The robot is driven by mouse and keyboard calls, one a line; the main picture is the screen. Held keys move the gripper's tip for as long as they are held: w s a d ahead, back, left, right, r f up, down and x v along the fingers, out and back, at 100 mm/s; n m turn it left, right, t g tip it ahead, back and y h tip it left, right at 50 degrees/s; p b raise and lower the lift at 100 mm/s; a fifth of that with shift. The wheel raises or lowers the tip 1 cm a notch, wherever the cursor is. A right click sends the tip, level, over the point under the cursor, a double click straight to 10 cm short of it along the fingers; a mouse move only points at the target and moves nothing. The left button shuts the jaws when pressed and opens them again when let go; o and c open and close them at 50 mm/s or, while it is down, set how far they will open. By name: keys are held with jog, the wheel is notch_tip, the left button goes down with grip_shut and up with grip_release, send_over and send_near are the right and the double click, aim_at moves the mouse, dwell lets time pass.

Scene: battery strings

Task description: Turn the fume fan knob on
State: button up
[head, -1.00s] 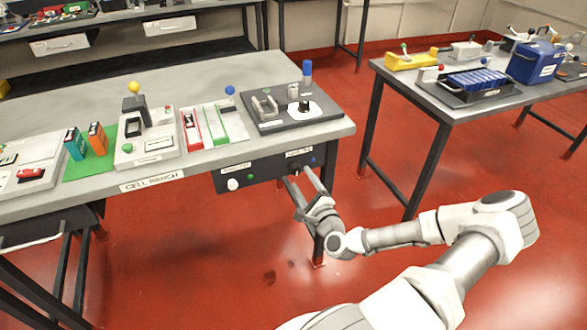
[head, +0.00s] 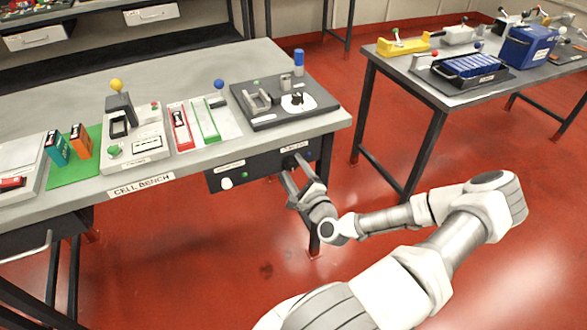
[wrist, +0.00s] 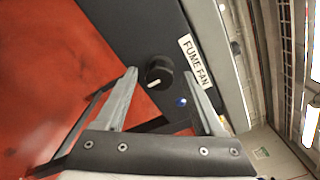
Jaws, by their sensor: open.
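The fume fan knob (wrist: 159,72) is a round black knob with a white pointer mark, on the dark panel (wrist: 152,25) beside the "FUME FAN" label (wrist: 195,62). The pointer faces the lower left in the wrist view. In the head view the panel (head: 262,171) hangs under the front edge of the cell bench; the knob there is small and partly hidden by my fingers. My gripper (wrist: 161,74) is open, with one finger on either side of the knob. It also shows at the panel in the head view (head: 290,166). I cannot tell whether the fingers touch the knob.
A blue button or lamp (wrist: 181,101) sits close to the knob. A white knob (head: 227,183) and a green button (head: 245,175) are further left on the panel. The bench top (head: 200,75) overhangs above. A second table (head: 410,75) stands right, with open red floor between.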

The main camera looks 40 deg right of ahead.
grip_shut()
jog(key=shift+n, duration=0.5)
jog(key=n+b, duration=0.1)
jog(key=n, duration=0.2)
jog(key=shift+n, duration=0.4)
jog(key=n+b, duration=0.1)
jog(key=n, duration=0.3)
jog(key=shift+n, duration=0.3)
jog(key=n+b, duration=0.2)
jog(key=n, duration=0.2)
jog(key=shift+w, duration=0.1)
jog(key=shift+n+b, duration=0.95)
jog(key=shift+n, duration=1.25)
jog(key=shift+r+n, duration=0.1)
jog(key=shift+n, duration=0.2)
